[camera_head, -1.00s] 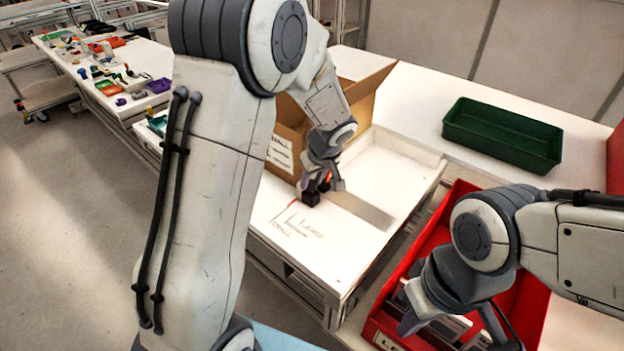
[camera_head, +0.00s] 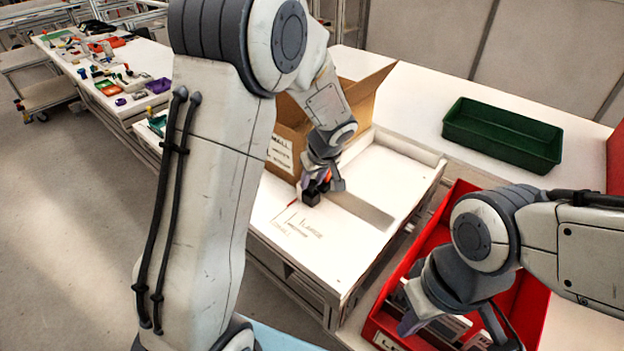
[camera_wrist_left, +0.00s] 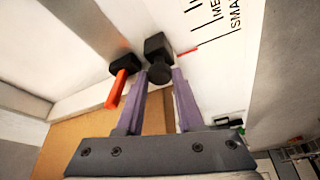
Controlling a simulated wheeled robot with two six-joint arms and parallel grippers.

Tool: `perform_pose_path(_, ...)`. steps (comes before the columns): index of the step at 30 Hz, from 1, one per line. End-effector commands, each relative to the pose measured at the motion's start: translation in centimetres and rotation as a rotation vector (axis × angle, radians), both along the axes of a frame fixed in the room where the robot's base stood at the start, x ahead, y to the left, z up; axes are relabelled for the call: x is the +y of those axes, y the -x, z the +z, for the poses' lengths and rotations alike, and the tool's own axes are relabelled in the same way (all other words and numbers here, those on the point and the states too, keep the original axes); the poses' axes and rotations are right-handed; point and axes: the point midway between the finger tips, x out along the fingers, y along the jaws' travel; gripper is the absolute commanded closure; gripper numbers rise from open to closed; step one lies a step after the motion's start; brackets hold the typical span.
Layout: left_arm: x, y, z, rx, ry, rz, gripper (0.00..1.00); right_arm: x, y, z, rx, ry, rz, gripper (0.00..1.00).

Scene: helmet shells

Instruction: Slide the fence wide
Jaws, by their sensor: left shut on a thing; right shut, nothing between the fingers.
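The fence is a grey bar (camera_head: 362,210) lying across the white tray-like table (camera_head: 335,262); it also shows in the left wrist view (camera_wrist_left: 88,28). A black knob (camera_wrist_left: 157,58) stands beside the bar, with an orange-handled lever (camera_wrist_left: 118,88) next to it. My left gripper (camera_head: 318,192) is shut on the black knob, its purple fingers on either side. A short red pointer (camera_wrist_left: 187,51) lies near the printed size marks (camera_head: 305,228). My right gripper (camera_head: 450,328) is shut and empty over the red bin (camera_head: 372,322); its fingertips are partly hidden.
An open cardboard box (camera_head: 284,130) stands behind the fence table, close to my left gripper. A green tray (camera_head: 502,136) sits on the white table at the back right. Boxed items lie in the red bin. A long table (camera_head: 140,100) with small coloured parts is at far left.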

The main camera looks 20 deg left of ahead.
Motion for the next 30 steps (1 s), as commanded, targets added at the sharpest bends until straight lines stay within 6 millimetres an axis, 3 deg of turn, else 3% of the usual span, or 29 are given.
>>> perform_pose_path(5,-2.2,0.6,-0.5,-0.006,0.000,-0.005,1.00,0.0,0.0,-2.1,0.000,0.000,0.000,1.00)
perform_pose_path(10,-6.4,2.0,-0.6,-0.007,0.001,-0.008,1.00,0.0,0.0,-4.8,0.000,0.000,0.000,1.00)
perform_pose_path(15,-9.5,3.2,-0.2,-0.006,0.001,-0.006,1.00,0.0,0.0,-5.9,0.000,0.000,0.000,1.00)
perform_pose_path(27,-10.3,3.6,0.1,-0.003,0.001,0.000,1.00,0.0,0.0,-5.9,0.000,0.000,0.000,1.00)
perform_pose_path(28,-10.3,3.6,0.1,-0.003,0.001,0.000,0.56,0.0,0.0,-5.9,0.000,0.000,0.000,1.00)
perform_pose_path(30,-10.2,3.6,0.1,-0.003,0.001,0.000,0.34,0.0,0.0,-5.9,0.000,0.000,0.000,1.00)
